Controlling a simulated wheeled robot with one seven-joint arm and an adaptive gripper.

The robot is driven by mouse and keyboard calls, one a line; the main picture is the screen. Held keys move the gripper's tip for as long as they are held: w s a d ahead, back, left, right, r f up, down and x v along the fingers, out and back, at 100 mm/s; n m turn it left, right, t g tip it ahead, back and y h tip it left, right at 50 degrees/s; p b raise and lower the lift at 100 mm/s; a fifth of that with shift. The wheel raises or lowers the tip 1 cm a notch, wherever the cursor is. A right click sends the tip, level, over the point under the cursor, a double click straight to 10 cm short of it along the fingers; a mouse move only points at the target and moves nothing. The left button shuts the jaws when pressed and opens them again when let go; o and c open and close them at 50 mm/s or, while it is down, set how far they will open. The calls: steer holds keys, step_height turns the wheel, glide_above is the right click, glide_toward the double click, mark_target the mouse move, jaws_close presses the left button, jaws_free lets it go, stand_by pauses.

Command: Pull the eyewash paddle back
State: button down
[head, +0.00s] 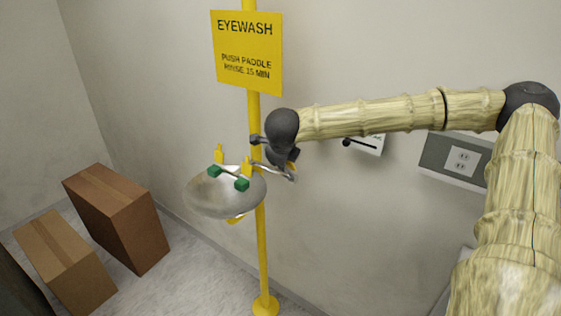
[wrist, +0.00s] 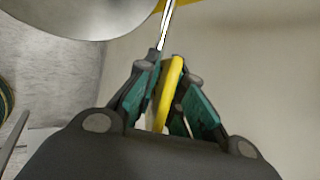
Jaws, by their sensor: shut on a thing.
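The eyewash bowl (head: 225,195), a round metal basin with two green spray heads, is mounted on a yellow post. A metal rod reaches right from it toward my gripper (head: 287,168). In the wrist view the yellow paddle (wrist: 168,88) stands between the green finger pads of my gripper (wrist: 173,80), which is shut on it. The metal rod (wrist: 165,25) runs up from the fingers, beside the bowl (wrist: 85,12). In the head view my wrist hides most of the paddle.
A yellow eyewash sign (head: 247,52) is above the bowl on the post (head: 262,260). Two cardboard boxes (head: 118,215) (head: 65,265) stand on the floor at left. A grey socket panel (head: 455,158) and a small white wall box (head: 365,143) are on the wall at right.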

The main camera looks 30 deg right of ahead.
steer(key=shift+f, duration=0.1)
steer(key=c, duration=1.6)
jaws_free()
steer(key=shift+s, duration=0.1)
steer(key=shift+s+a+r, duration=0.15)
steer(key=shift+s+r, duration=0.1)
steer(key=shift+r, duration=0.35)
steer(key=v, duration=1)
steer(key=shift+s+r, duration=0.25)
steer(key=shift+r, duration=0.05)
steer(key=shift+a, duration=0.15)
